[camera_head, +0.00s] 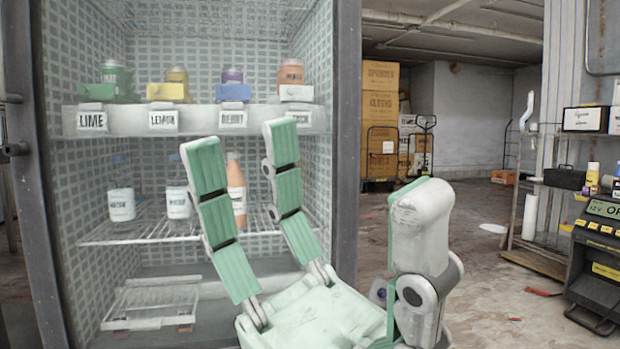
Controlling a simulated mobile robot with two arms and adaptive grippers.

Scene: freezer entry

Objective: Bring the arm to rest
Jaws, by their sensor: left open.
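My left gripper (328,170) stands large at the bottom middle, with its pale green and white palm low in the picture. Two jointed fingers with green pads rise on its left and a thicker white finger rises on its right. The fingers are spread wide, with nothing between them. The two left fingers overlap the open front of a freezer cabinet in this view and hide part of its shelves. I cannot tell how far the fingertips are from the shelves. The rest of the left arm and my right gripper are out of view.
The cabinet's upper shelf (135,119) bears several jars and labels. The cabinet's frame post (346,100) stands beside the fingers. Floor is open to the right, before a rack (545,250).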

